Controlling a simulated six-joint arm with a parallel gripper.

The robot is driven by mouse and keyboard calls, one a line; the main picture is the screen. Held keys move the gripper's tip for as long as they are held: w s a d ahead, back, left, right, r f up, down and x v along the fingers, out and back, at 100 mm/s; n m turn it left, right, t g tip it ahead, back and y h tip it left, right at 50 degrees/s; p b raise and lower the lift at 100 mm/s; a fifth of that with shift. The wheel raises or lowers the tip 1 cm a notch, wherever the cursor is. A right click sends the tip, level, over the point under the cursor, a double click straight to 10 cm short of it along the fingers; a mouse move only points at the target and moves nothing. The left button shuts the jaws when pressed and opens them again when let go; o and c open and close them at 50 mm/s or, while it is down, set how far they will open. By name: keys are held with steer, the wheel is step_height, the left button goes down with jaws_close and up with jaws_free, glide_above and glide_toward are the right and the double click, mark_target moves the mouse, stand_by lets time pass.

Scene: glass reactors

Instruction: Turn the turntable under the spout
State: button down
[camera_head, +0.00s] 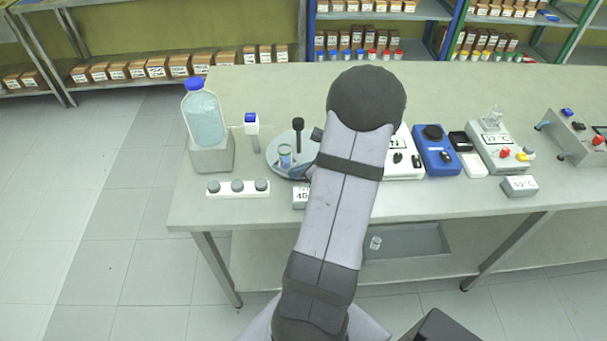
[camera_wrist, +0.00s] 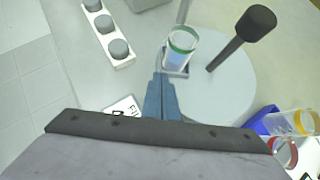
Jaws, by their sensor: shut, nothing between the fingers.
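The turntable is a pale round disc (camera_head: 277,165) on the left half of the bench; in the wrist view its bare top (camera_wrist: 225,92) fills the middle right. A black-knobbed upright handle (camera_head: 298,130) rises from it, also seen in the wrist view (camera_wrist: 255,25). A glass beaker with a green rim (camera_head: 285,157) stands on the disc, clear in the wrist view (camera_wrist: 180,50). The spout stand with a blue top (camera_head: 252,125) is left of the disc. My gripper (camera_wrist: 161,78) is shut and empty, its tips near the beaker; I cannot tell whether they touch anything.
A large blue-capped bottle (camera_head: 204,115) sits on a grey block at the left. A strip with three grey knobs (camera_head: 238,188) lies at the front. A white device (camera_head: 404,160) and a blue device (camera_head: 436,155) stand right of my arm.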

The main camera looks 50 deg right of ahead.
mark_target(274, 168)
steer(key=shift+w+a+f+m+h+b, duration=0.1)
steer(key=shift+w+a+m+h+b, duration=0.55)
steer(key=shift+b, duration=0.5)
steer(key=shift+w+a+f+m+h+b, duration=0.1)
steer(key=shift+w+a+m+h+b, duration=0.2)
steer(key=shift+w+m+h+b, duration=0.6)
steer(key=w+m+b, duration=0.1)
steer(key=w+m+h+b, duration=0.1)
steer(key=m+b, duration=0.1)
steer(key=shift+w+a+r+g+h, duration=0.1)
steer(key=shift+w+a+g+h, duration=0.15)
steer(key=shift+a+g, duration=0.15)
steer(key=shift+w+d+r+b, duration=0.1)
steer(key=shift+w+b, duration=0.7)
steer(key=shift+w, duration=1.15)
steer(key=shift+w+r, duration=0.15)
steer(key=shift+r, duration=0.2)
steer(key=shift+a+r+p, duration=0.2)
steer(key=shift+p, duration=0.15)
steer(key=p+v, duration=0.1)
steer(key=v, duration=0.1)
steer(key=a+p+v, duration=0.1)
steer(key=v, duration=0.2)
steer(key=p+v, duration=0.1)
steer(key=v, duration=0.1)
steer(key=shift+a+r+p, duration=0.2)
steer(key=shift+a+p, duration=0.2)
steer(key=shift+s+a+r+p, duration=0.35)
steer(key=shift+a, duration=0.05)
